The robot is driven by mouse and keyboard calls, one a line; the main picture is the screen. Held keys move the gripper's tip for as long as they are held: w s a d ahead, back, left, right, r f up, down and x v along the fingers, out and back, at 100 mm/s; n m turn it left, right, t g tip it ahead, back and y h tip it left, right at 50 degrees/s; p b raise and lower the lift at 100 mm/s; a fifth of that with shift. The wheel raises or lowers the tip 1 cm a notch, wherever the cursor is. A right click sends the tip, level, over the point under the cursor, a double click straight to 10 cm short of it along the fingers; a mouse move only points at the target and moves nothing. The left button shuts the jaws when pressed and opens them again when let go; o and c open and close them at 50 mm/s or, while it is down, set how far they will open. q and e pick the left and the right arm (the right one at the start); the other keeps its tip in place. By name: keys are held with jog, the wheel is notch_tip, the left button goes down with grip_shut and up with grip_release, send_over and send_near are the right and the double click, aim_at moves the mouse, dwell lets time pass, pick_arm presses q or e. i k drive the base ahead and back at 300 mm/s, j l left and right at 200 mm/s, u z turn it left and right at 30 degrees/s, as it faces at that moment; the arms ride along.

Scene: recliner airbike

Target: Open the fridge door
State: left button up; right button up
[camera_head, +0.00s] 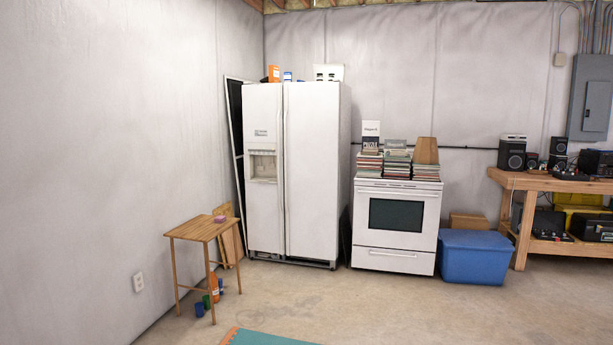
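A white side-by-side fridge (313,175) stands against the back wall, left of the middle of the head view. Its narrower left door (262,216) has a water dispenser (263,166) set into it. Its wider right door is plain. Both doors look shut, with long vertical handles (283,150) at the seam between them. Several small items, one of them an orange box (274,73), sit on top of the fridge. Neither of my grippers shows in the view, so I cannot see whether they are open or shut.
A small wooden table (202,229) with a pink item stands left of the fridge. A white stove (396,228) stacked with books is to its right, then a blue bin (474,257) and a workbench (545,184). A green mat (262,338) lies at the front. Floor before the fridge is clear.

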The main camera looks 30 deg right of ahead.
aim_at(312, 110)
jog(key=i+l+z, duration=0.25)
jog(key=i+l, duration=0.15)
jog(key=i+l+z, duration=0.3)
jog(key=i, duration=0.4)
jog(key=i+l+z, duration=0.1)
jog(key=i+z, duration=0.15)
jog(key=i, duration=0.3)
jog(key=i+z, duration=0.3)
jog(key=i, duration=3.7)
